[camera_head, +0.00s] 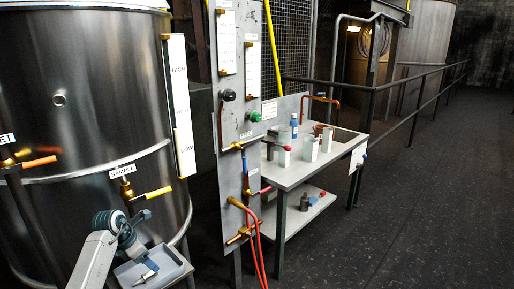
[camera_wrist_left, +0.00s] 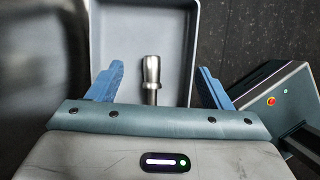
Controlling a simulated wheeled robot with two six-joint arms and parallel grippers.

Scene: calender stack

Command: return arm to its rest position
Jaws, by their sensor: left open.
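My left gripper (camera_wrist_left: 160,68) is open in the left wrist view, its two blue fingers spread wide. A small metal cylinder (camera_wrist_left: 151,70), with a wide end and a narrower stem, lies in a grey tray (camera_wrist_left: 125,25) and shows between the fingers without touching either one. In the head view my left arm comes in at the lower left, with its gripper (camera_head: 130,243) over the tray (camera_head: 172,258). The metal cylinder (camera_head: 146,276) shows in the tray there too. The lower end of the cylinder is partly hidden by the gripper body in the wrist view.
A large steel tank (camera_head: 85,100) with a sample valve (camera_head: 127,188) stands close behind my left arm. A grey panel (camera_head: 228,140) with valves and red hoses (camera_head: 260,250) is to its right. A workbench (camera_head: 300,172) holds bottles. The dark floor at right is clear.

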